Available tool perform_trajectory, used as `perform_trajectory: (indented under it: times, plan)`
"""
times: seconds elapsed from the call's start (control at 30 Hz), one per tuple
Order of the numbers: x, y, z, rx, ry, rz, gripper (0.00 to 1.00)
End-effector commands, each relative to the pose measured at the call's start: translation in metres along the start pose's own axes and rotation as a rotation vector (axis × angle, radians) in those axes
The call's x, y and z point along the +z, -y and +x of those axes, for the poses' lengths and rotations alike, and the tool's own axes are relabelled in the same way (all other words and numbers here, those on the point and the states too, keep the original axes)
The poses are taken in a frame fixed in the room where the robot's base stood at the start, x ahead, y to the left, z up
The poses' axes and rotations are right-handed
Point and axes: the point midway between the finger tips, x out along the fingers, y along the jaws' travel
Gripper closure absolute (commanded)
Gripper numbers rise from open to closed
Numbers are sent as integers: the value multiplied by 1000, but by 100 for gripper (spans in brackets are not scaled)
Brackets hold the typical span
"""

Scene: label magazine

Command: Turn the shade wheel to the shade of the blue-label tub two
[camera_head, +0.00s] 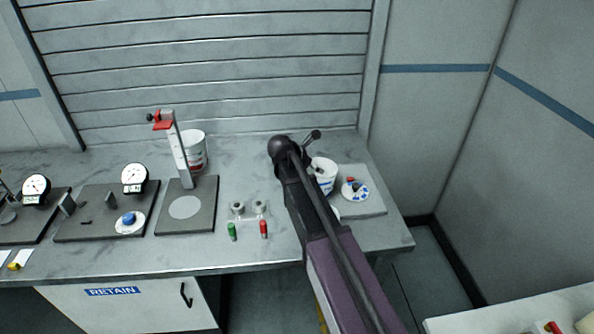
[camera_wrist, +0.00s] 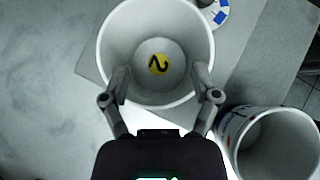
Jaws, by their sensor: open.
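In the wrist view a white tub (camera_wrist: 105,50) is seen from above, open, with a yellow disc (camera_wrist: 159,64) marked 2 on its inside floor. My gripper (camera_wrist: 160,76) is open, its fingers overlapping the near part of this tub's rim; I cannot tell if they touch it. A second white tub (camera_wrist: 228,145) with blue and red marks stands at lower right. The shade wheel (camera_wrist: 221,17), white with blue patches, is cut off at the top. In the head view the wheel (camera_head: 355,196) lies right of a blue-marked white tub (camera_head: 322,172). My fingers cannot be made out there.
The wheel sits on a grey plate (camera_head: 372,206) near the bench's right end. A red-marked white tub (camera_head: 194,146) stands behind a post stand (camera_head: 179,150). Green (camera_head: 232,231) and red (camera_head: 263,229) small items lie left of my arm. Dial gauges (camera_head: 134,177) are farther left.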

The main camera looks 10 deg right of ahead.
Motion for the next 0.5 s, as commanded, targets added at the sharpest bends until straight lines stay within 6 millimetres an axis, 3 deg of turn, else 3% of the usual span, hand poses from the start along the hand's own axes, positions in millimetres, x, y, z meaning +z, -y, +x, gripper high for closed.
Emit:
perform_trajectory:
  times: [0.5]
  plan:
    - [-30, -21, -37, 92, 213, -114, 21]
